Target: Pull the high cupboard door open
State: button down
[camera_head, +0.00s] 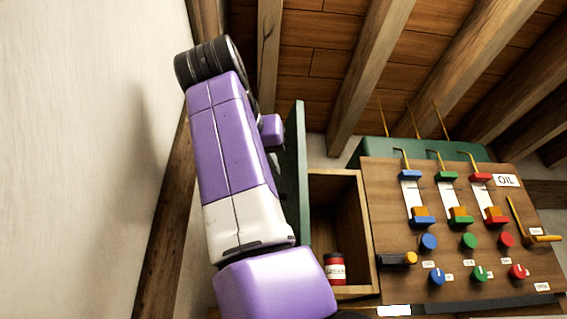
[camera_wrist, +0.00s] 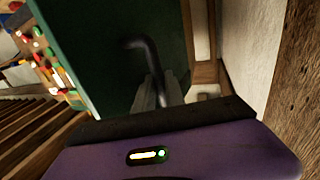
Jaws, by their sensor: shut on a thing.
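The green cupboard door (camera_head: 300,165) stands swung out from the wooden cupboard (camera_head: 368,235), seen nearly edge-on in the head view. The cupboard's inside shows, with a red can with a pale label (camera_head: 335,269) at the bottom. In the wrist view the door's green face (camera_wrist: 95,50) fills the upper middle, and a dark bent handle (camera_wrist: 146,46) stands on it. My gripper (camera_wrist: 157,90) is shut on the lower part of the handle. In the head view my purple and white arm hides most of the gripper and the door's left face.
A wooden panel (camera_head: 400,285) with coloured sliders, knobs and an OIL label adjoins the cupboard on the right. A pale wall (camera_head: 80,150) and a wooden post (camera_head: 165,225) stand left of my arm. Beams (camera_head: 370,70) cross overhead.

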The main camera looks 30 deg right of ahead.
jog(key=shift+w+a+m+g+h, duration=0.25)
jog(key=shift+a+m+g+h, duration=0.05)
jog(key=shift+a+g, duration=0.15)
jog(key=c, duration=1.4)
grip_release()
jog(key=b+v, duration=0.2)
jog(key=v, duration=0.6)
jog(key=shift+d+f, duration=0.1)
